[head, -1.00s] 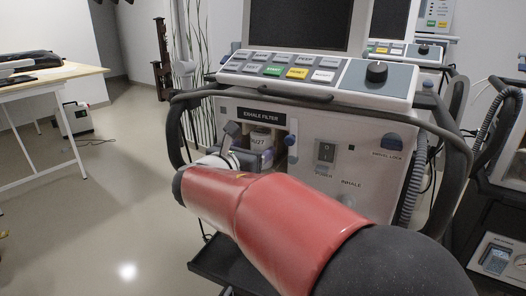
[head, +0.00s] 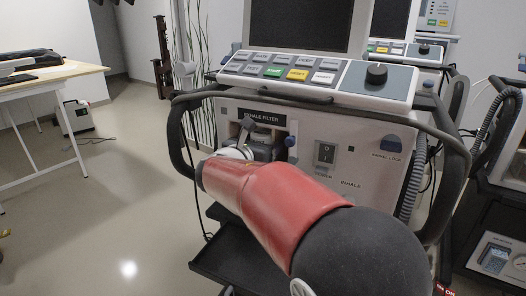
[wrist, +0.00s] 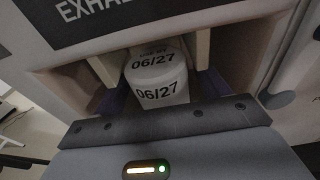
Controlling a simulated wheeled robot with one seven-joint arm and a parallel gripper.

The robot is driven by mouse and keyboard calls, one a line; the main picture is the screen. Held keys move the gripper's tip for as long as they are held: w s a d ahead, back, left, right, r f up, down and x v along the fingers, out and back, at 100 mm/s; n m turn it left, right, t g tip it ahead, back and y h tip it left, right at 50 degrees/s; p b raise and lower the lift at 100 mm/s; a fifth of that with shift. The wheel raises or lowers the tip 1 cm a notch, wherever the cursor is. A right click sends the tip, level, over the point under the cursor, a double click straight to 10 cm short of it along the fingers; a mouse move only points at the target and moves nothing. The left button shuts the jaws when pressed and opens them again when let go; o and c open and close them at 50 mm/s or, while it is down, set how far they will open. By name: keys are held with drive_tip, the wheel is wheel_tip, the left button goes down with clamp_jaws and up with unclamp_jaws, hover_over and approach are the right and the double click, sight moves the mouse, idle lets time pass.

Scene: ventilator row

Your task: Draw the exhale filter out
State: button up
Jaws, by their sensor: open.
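The exhale filter (wrist: 160,88) is a white rounded body with "06/27" printed on it twice. It sits inside the recessed bay under the EXHALE FILTER label (head: 262,117). My gripper (head: 258,145) is at the mouth of this bay and hides most of the filter in the head view. In the wrist view, my gripper's dark bar and grey housing are just below the filter. Bluish finger parts show on both sides of the filter, with pale upright pieces beside it. The gripper is open; whether the fingers touch the filter cannot be told.
A dark handle rail (head: 455,150) curves around the machine. A dark tray (head: 232,255) juts out below. Open floor lies at left.

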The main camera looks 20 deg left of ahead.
drive_tip(key=shift+c, duration=0.4)
drive_tip(key=c, duration=0.9)
drive_tip(key=shift+r+p, duration=0.45)
drive_tip(key=shift+r, duration=0.1)
drive_tip(key=shift+f+b+v, duration=0.15)
drive_tip(key=shift+f+v, duration=0.1)
drive_tip(key=shift+v, duration=1.9)
drive_tip(key=shift+f+b+v, duration=0.2)
drive_tip(key=shift+f+v, duration=0.05)
drive_tip(key=shift+v, duration=1.9)
drive_tip(key=shift+f+b+v, duration=0.15)
drive_tip(key=shift+f+v, duration=0.1)
drive_tip(key=shift+v, duration=1.9)
drive_tip(key=shift+s+a, duration=0.1)
